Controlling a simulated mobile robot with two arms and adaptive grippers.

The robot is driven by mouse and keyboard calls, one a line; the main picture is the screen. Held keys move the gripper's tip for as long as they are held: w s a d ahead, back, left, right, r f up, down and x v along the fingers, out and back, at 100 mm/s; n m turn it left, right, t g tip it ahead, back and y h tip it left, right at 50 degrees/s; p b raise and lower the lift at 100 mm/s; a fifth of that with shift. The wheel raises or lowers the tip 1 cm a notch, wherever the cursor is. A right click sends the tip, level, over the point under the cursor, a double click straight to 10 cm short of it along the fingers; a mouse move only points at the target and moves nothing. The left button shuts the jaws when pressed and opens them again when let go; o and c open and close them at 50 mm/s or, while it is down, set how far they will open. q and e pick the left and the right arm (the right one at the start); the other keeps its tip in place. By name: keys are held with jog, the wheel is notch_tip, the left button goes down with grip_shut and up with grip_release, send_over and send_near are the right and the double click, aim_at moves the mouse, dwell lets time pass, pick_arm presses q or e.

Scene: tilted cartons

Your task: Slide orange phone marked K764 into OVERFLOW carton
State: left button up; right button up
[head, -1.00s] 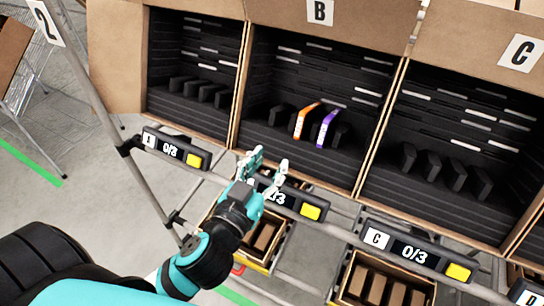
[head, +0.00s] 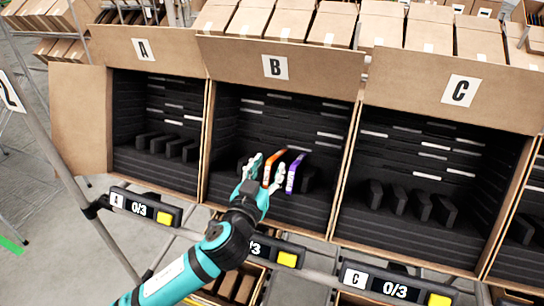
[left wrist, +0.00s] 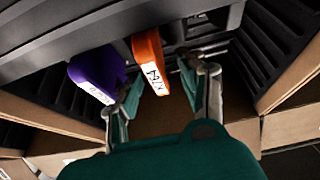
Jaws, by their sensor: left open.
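The orange phone (head: 276,157) stands on edge in a slot of carton B, and its upper end shows above my gripper. In the left wrist view the orange phone (left wrist: 149,58) has a white label that seems to end in 764. My left gripper (head: 265,174) is open at carton B's mouth. Its fingers (left wrist: 160,88) lie to either side of the orange phone in the wrist view; I see no clear contact. A purple phone (head: 295,172) stands just right of it, close to one finger; it also shows in the wrist view (left wrist: 92,70). No carton marked OVERFLOW is readable. My right gripper is out of view.
Carton A (head: 142,47) is left of carton B (head: 275,66), and carton C (head: 460,90) is right. Black dividers stand inside them. A rail with counter displays (head: 145,207) runs across the front. Closed boxes (head: 333,22) line up behind.

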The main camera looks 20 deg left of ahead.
aim_at(275, 156)
pick_arm(q)
jog(key=shift+w, duration=1.5)
grip_shut()
jog(key=c, duration=0.7)
grip_release()
grip_shut()
jog(key=shift+s+p, duration=0.15)
jog(key=shift+p, duration=0.2)
jog(key=shift+s+r+p, duration=0.6)
jog(key=shift+s+r, duration=0.2)
jog(key=shift+s, duration=0.3)
jog(key=shift+s+r+p, duration=0.55)
jog(key=shift+s+r, duration=0.2)
jog(key=shift+s, duration=0.3)
jog(key=s+r+p, duration=0.3)
jog(key=s+r, duration=0.2)
jog(key=s, duration=0.4)
jog(key=shift+s+a+r, duration=0.15)
jog(key=shift+a, duration=0.05)
